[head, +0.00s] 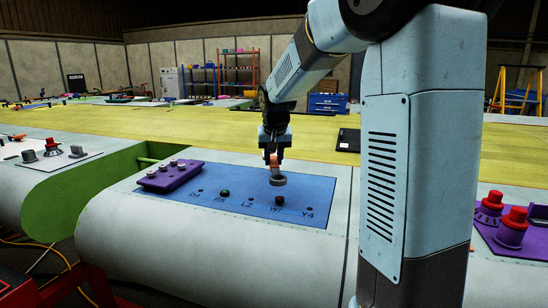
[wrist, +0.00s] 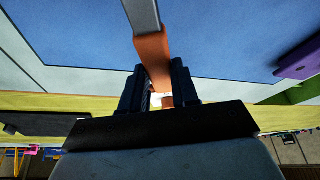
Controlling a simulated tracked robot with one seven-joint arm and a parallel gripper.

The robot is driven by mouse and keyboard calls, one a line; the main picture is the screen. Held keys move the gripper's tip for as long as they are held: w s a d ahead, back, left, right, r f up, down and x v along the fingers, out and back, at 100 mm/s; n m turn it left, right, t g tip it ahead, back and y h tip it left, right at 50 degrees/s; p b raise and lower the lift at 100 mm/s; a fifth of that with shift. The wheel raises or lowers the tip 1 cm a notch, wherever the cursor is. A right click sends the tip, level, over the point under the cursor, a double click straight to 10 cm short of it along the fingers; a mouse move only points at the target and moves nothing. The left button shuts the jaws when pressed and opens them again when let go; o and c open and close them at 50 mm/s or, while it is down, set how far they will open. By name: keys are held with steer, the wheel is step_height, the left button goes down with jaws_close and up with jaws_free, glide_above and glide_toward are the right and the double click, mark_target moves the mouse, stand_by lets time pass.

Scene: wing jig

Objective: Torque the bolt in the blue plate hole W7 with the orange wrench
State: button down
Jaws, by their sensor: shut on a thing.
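The blue plate (head: 240,212) lies on the pale wing surface, with a row of labelled holes. My gripper (head: 273,153) is shut on the orange wrench (head: 273,161), whose grey head (head: 278,180) is low, just behind the W7 bolt in the head view. The head looks apart from the bolt; its exact height above the plate cannot be told. In the wrist view, my gripper (wrist: 160,90) clasps the orange handle (wrist: 153,52); the grey shaft (wrist: 141,14) runs out of the top.
A purple tray (head: 170,177) with several small parts sits at the plate's left back edge. A purple block with red knobs (head: 512,226) is at right. A black flat case (head: 349,140) lies on the yellow surface behind.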

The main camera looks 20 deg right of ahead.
steer(key=shift+d, duration=0.25)
steer(key=shift+f, duration=2.15)
steer(key=shift+s, duration=0.15)
steer(key=shift+f, duration=0.2)
steer(key=shift+f, duration=0.55)
steer(key=shift+s+d+f+m+h, duration=0.1)
steer(key=shift+s+d+m+h, duration=0.1)
steer(key=shift+d+m, duration=0.4)
steer(key=shift+s+d+f+m+h, duration=0.1)
steer(key=shift+s+d+m+h, duration=0.1)
steer(key=shift+d+m, duration=0.35)
